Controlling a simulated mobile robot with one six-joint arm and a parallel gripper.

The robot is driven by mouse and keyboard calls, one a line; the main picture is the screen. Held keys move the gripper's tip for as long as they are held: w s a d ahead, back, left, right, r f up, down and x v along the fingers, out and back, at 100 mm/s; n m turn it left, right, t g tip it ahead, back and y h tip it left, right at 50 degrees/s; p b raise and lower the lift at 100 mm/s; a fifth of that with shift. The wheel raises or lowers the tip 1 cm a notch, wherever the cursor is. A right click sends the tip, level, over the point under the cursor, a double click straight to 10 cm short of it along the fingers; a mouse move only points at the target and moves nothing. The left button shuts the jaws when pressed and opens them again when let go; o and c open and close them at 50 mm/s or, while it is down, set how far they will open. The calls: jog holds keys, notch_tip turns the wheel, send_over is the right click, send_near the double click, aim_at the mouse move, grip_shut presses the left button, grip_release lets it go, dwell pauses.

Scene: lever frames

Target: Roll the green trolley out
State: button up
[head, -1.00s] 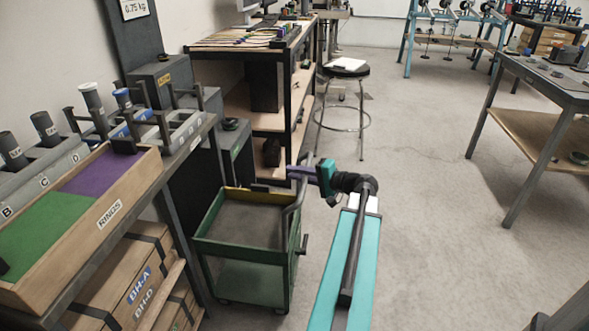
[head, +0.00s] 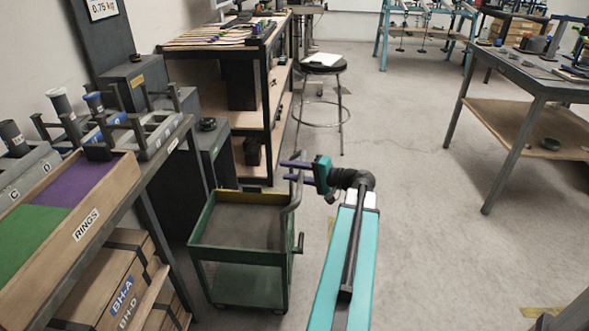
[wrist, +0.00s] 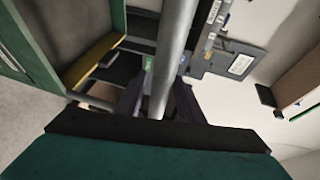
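The green trolley (head: 241,261) stands on the floor in the head view, between the left bench and open floor. It has an open top tray with a grey inside. A grey bar handle (head: 296,193) rises at its right rear corner, and a dark lever (head: 300,244) sticks out on its right side. My gripper (head: 290,172) is at the handle's upper part, its two purple fingers spread apart. In the wrist view, the grey bar (wrist: 173,62) runs up between the open fingers (wrist: 160,103). I cannot tell whether either finger touches it.
The left bench (head: 157,215) with wooden boxes beneath is close to the trolley's left. A shelf unit (head: 265,105) stands behind it. A round stool (head: 322,68) is farther back. A table (head: 540,85) is at right. The floor in the middle and right is clear.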

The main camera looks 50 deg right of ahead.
jog(key=shift+s+f, duration=0.1)
jog(key=shift+s, duration=0.05)
jog(key=p+v, duration=0.1)
jog(key=v, duration=1.2)
jog(key=shift+s, duration=0.3)
dwell(0.5)
